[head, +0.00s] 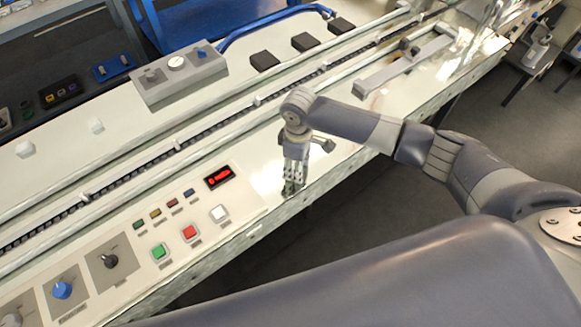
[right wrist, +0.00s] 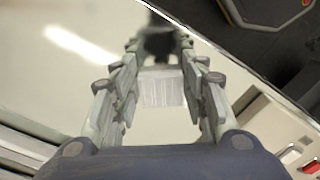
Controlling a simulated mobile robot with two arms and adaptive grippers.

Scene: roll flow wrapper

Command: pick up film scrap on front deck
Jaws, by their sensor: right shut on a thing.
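My right gripper (head: 291,190) is low over the front deck (head: 262,160), close to the deck's front edge and to the right of the control panel. In the right wrist view its fingers (right wrist: 160,95) are shut on a small pale, faintly striped piece, the film scrap (right wrist: 161,88). In the head view the fingers hide the scrap. I cannot tell whether the scrap still touches the deck. My left gripper is not in view.
The control panel (head: 130,232) has raised buttons and knobs left of the gripper. A conveyor channel with rails (head: 180,150) runs behind it. A grey switch box (head: 178,78) and several black blocks (head: 305,41) stand farther back. Dark floor (head: 390,205) lies beyond the front edge.

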